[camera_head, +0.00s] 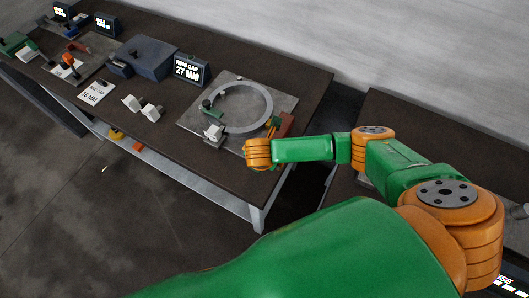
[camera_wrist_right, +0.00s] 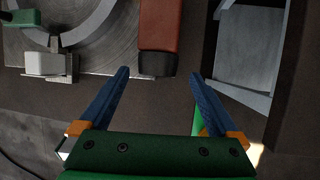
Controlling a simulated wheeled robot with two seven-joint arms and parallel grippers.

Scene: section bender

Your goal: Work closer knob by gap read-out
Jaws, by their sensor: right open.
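A grey ring (camera_head: 268,97) lies on a metal plate (camera_head: 290,104) on the bench; part of it also shows in the right wrist view (camera_wrist_right: 98,22). A dark read-out (camera_head: 191,70) behind it says ring gap 27 MM. A green piece with a dark knob (camera_head: 206,104) and a white block on a bracket (camera_head: 213,132) sit at the ring's left side. A red-brown block (camera_wrist_right: 159,35) lies at the plate's right edge. My right gripper (camera_wrist_right: 160,75) is open and empty, its blue fingertips apart on either side of the block's near end. I cannot tell whether they touch it.
A card (camera_head: 95,93) reading 16 MM lies left on the bench. More fixtures and displays fill the far left. A gap separates this bench from another at right (camera_head: 400,115).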

